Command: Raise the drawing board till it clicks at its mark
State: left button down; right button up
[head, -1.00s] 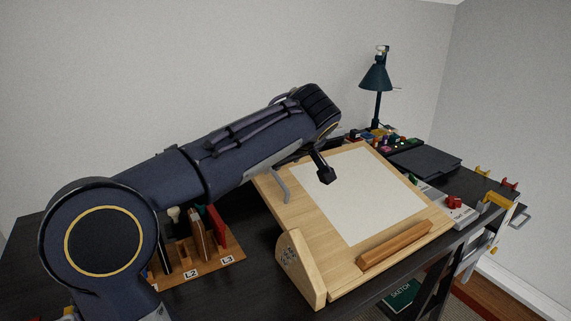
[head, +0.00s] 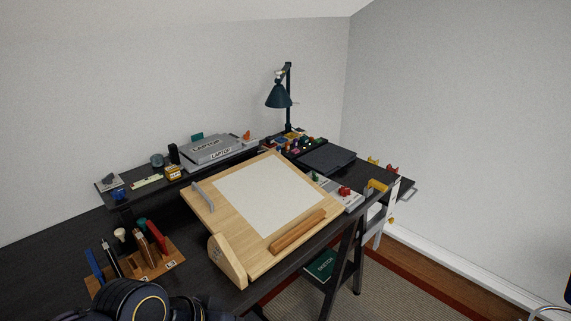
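The drawing board (head: 211,209) is a pale wooden board on the dark desk, tilted up toward the back, with a white sheet (head: 270,193) on it. A wooden ledge (head: 298,231) runs along its lower edge. A grey handle (head: 202,196) stands at its left edge. A wooden side piece with small marks (head: 226,262) stands at its front left corner; the marks are too small to read. Part of my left arm shows at the bottom left, apart from the board; its gripper is out of view. My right gripper is not in view.
A wooden holder (head: 159,268) with upright tools stands left of the board. A dark lamp (head: 279,95) stands at the back. Open floor lies front right.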

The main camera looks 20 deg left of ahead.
aim_at(255, 202)
jog(key=i+l+u, duration=0.1)
jog(key=u, duration=0.4)
jog(key=i+l+u, duration=0.15)
jog(key=u, duration=0.35)
jog(key=i+l+u, duration=0.25)
jog(key=i+l, duration=0.2)
jog(key=l, duration=0.25)
jog(key=i+l+u, duration=0.15)
jog(key=l, duration=0.2)
jog(key=i+l+u, duration=0.1)
jog(key=i+l, duration=0.15)
jog(key=l, duration=0.15)
jog(key=i+l+u, duration=0.15)
jog(key=l, duration=0.25)
jog(key=i+l, duration=0.15)
jog(key=l, duration=0.25)
jog(key=i+l, duration=0.15)
jog(key=l, duration=0.25)
jog(key=i+l, duration=0.15)
jog(key=l, duration=0.25)
jog(key=i+l, duration=0.15)
jog(key=l, duration=0.3)
jog(key=i+l, duration=0.15)
jog(key=l, duration=0.25)
